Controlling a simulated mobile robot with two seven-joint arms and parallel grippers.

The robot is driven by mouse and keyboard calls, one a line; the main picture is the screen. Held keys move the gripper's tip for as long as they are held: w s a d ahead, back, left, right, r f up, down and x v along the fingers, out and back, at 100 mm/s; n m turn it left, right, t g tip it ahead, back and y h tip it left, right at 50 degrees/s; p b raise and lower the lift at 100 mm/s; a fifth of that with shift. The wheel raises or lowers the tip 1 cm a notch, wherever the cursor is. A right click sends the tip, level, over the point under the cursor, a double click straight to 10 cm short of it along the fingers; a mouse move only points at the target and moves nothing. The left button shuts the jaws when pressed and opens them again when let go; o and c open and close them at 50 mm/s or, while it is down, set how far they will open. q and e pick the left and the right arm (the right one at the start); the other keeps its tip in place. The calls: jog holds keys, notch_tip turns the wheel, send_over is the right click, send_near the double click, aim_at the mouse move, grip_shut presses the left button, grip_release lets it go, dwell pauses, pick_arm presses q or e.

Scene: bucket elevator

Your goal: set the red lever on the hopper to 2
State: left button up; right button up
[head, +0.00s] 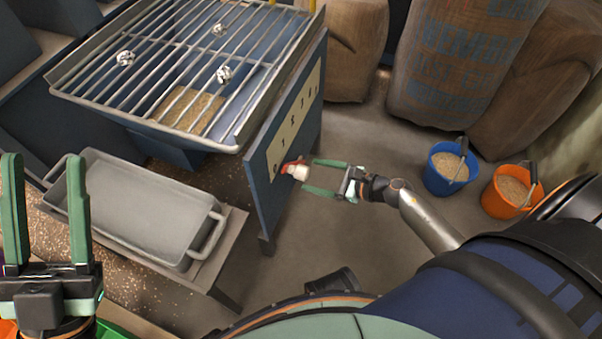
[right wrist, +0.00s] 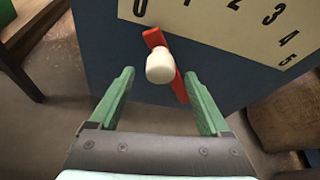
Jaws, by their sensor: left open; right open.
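The hopper (head: 256,190) is a blue box under a metal grate. Its side carries a cream scale plate (head: 291,122) with numbers, and 0 to 5 show in the right wrist view (right wrist: 215,28). The red lever (right wrist: 154,38) slants from upper left to lower right, its upper end just below the 0. Its white knob (right wrist: 160,67) sticks out toward me and also shows in the head view (head: 299,172). My right gripper (head: 309,175) is open, with its fingertips on either side of the knob and a gap on each side. My left gripper (head: 44,157) is open and empty, raised at the far left.
A grey metal tray (head: 140,215) stands on a low bench beside the hopper. A blue bucket (head: 437,180) and an orange bucket (head: 492,204), both with grain, stand on the floor to the right. Full sacks (head: 450,65) line the back. Crumpled pieces (head: 224,74) lie on the grate.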

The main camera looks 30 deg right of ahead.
aim_at(308, 173)
jog(key=b+x, duration=0.1)
jog(key=x, duration=0.4)
jog(key=shift+w, duration=0.1)
grip_shut()
dwell(0.6)
dwell(0.3)
